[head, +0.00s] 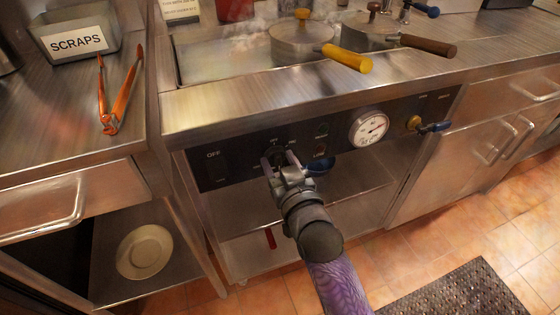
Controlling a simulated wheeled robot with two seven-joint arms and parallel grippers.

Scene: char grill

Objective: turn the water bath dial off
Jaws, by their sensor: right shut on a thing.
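The water bath (310,107) stands in front of me, with a dark control panel (230,172) on its front. My right gripper (282,162) reaches up from below and is shut on the dial (275,156) left of the panel's middle. The gripper hides most of the dial, so I cannot tell where it points. My left gripper is not in view.
Two lidded pots with a yellow handle (347,57) and a brown handle (428,45) sit in the steaming bath. Orange tongs (118,95) and a SCRAPS bin (75,38) are on the left counter. A plate (144,251) lies on the shelf below. A dark mat (462,292) lies on the floor.

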